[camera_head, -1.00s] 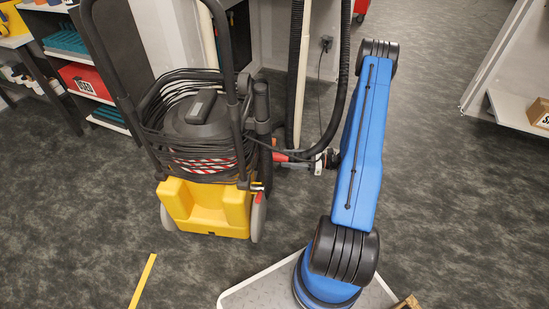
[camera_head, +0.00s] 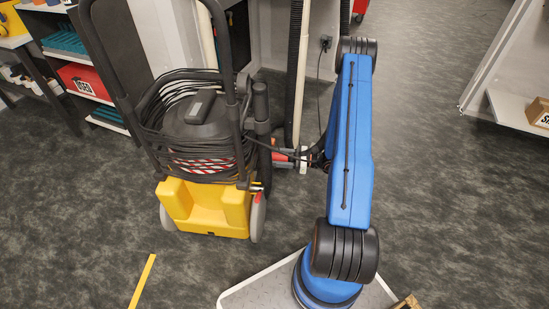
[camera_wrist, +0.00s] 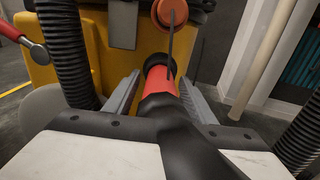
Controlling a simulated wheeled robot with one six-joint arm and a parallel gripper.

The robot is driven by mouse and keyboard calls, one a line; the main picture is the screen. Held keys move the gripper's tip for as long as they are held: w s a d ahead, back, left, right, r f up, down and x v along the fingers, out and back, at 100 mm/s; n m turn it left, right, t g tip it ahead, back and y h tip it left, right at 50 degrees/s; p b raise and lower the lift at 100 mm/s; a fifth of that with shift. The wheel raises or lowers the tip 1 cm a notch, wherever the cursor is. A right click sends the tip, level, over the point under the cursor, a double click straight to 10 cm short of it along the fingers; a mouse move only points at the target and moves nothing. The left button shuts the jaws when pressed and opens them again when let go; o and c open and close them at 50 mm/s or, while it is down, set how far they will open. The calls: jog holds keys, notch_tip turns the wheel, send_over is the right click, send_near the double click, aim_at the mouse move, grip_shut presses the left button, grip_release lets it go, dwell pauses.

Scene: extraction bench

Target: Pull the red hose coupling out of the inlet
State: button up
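The red hose coupling (camera_wrist: 162,80) lies between my fingers in the wrist view, with a black hose cuff (camera_wrist: 180,135) running from it toward the camera. My gripper (camera_wrist: 160,88) is open, one finger on each side of the coupling with gaps showing.
An orange-red round part (camera_wrist: 172,12) with a thin black strap is just beyond the coupling. Ribbed black hoses (camera_wrist: 65,55) stand on both sides of my gripper. The black cable coil (camera_head: 160,125) is on the machine. The floor (camera_head: 440,200) at right is clear.

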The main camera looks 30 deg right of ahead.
jog(key=c, duration=1.1)
jog(key=shift+s+d, duration=0.1)
jog(key=shift+d, duration=0.05)
jog(key=v, duration=0.6)
dwell(1.6)
